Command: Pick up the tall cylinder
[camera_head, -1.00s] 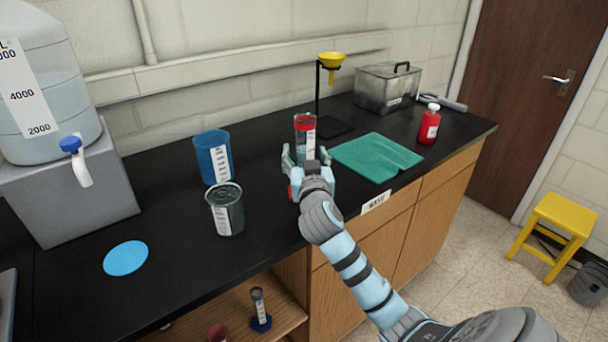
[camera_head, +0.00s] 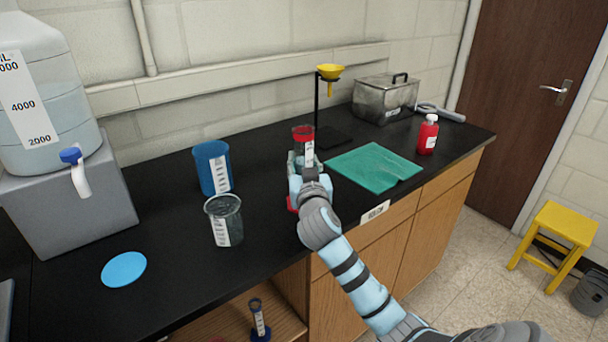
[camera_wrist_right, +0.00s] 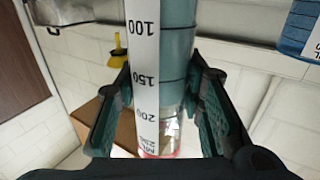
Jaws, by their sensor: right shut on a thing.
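The tall cylinder (camera_head: 304,140) is clear, with a red rim, a red base and a white scale label. It stands upright near the middle of the black bench in the head view. My right gripper (camera_head: 304,162) is shut on it from the front, with its fingers on either side. In the right wrist view the cylinder (camera_wrist_right: 165,70) fills the space between the two dark fingers, and its label shows 100, 150 and 200. The gripper and arm hide part of its lower body. My left gripper is not in view.
A blue beaker (camera_head: 212,167) and a clear beaker (camera_head: 226,222) stand left of the cylinder. A funnel stand (camera_head: 318,105) is close behind, and a green cloth (camera_head: 372,167) lies to the right. A red bottle (camera_head: 428,134) stands farther right.

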